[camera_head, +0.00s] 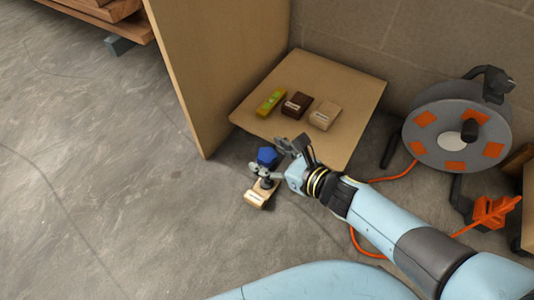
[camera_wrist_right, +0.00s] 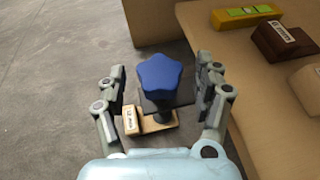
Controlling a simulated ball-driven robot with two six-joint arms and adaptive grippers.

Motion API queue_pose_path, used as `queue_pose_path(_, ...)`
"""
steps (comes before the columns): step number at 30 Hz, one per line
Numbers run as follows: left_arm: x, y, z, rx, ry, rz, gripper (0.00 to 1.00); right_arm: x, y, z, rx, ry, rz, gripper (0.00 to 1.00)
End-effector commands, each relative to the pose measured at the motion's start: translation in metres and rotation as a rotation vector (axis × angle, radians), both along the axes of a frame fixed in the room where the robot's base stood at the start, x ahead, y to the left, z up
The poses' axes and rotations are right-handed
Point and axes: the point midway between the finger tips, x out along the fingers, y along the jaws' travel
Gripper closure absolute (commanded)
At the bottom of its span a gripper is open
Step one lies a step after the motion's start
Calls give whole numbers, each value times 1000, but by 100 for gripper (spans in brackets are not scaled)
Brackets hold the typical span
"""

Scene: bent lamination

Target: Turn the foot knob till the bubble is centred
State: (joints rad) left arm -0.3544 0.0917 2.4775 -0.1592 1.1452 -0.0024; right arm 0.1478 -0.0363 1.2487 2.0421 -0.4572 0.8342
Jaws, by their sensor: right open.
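The blue star-shaped foot knob (camera_head: 267,156) stands upright on a dark stem near the front left corner of the low wooden board. In the right wrist view the knob (camera_wrist_right: 159,75) lies between the spread fingers of my right gripper (camera_wrist_right: 162,85), with a gap on both sides. My right gripper (camera_head: 281,158) is open and empty. A yellow-green spirit level (camera_head: 270,101) lies on the board; it also shows in the right wrist view (camera_wrist_right: 232,18). Its bubble is too small to make out. My left gripper is out of view.
The board (camera_head: 345,87) also carries a dark brown labelled block (camera_head: 296,104) and a tan one (camera_head: 325,115). Another labelled tan block (camera_head: 257,196) sits by the knob. A tall wooden panel (camera_head: 215,60) rises at left; a cable reel (camera_head: 445,125) stands right.

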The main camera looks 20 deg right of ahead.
Motion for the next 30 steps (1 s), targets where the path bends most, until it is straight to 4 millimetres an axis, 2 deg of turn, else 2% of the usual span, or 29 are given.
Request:
queue_pose_path(9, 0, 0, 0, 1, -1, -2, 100, -60, -28, 26, -1, 4, 1, 31)
queue_pose_path(14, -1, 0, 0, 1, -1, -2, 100, -80, -37, 35, -1, 4, 1, 31)
queue_pose_path(19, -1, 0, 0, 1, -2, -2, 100, -89, -42, 40, -1, 3, 1, 31)
queue_pose_path(30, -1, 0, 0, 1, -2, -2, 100, -89, -42, 40, 0, 2, 1, 31)
